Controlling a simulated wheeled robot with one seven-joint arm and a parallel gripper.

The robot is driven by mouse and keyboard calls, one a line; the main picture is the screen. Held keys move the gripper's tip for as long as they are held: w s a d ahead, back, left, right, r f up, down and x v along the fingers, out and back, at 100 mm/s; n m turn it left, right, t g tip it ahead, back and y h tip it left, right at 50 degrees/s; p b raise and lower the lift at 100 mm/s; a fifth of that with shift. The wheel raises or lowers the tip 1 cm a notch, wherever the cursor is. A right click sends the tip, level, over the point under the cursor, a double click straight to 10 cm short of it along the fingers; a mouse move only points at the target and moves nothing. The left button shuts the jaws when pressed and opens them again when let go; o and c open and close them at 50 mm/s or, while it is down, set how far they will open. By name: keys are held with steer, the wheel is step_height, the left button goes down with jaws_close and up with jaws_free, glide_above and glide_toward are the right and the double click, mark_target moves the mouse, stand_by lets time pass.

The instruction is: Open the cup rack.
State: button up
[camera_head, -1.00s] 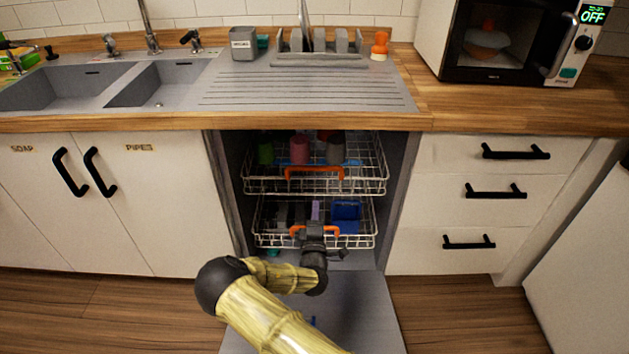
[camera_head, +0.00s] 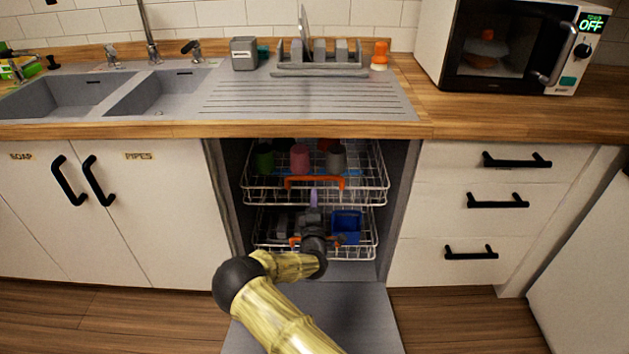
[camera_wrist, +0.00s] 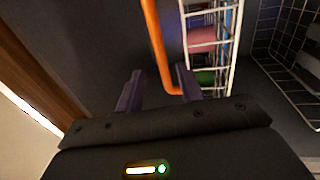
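The cup rack is the upper wire rack (camera_head: 262,197) in the open dishwasher, with green (camera_head: 264,158), pink (camera_head: 300,158) and grey (camera_head: 337,158) cups in it. Its orange handle (camera_head: 316,180) runs across the front. My gripper (camera_head: 313,208) is in front of the racks, just below this handle in the head view. In the wrist view my gripper (camera_wrist: 158,88) has its two dark fingers apart. The orange handle (camera_wrist: 156,45) shows between them, nearer the right finger. I cannot tell how deep it sits, and no grip on it shows.
The lower rack (camera_head: 268,246) holds a blue basket (camera_head: 346,224) and dark items. Its orange handle is partly hidden by my arm. The dishwasher door (camera_head: 330,308) lies folded down below my arm. A wooden counter (camera_head: 320,130) overhangs above; drawers (camera_head: 480,200) stand to the right.

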mark_target(314, 178)
steer(key=w, duration=0.3)
steer(key=w+r+b, duration=0.1)
steer(key=w, duration=0.2)
steer(key=w+r, duration=0.1)
steer(key=w, duration=0.2)
steer(key=shift+w+b, duration=0.25)
steer(key=shift+b, duration=0.1)
steer(key=shift+c, duration=0.4)
jaws_close()
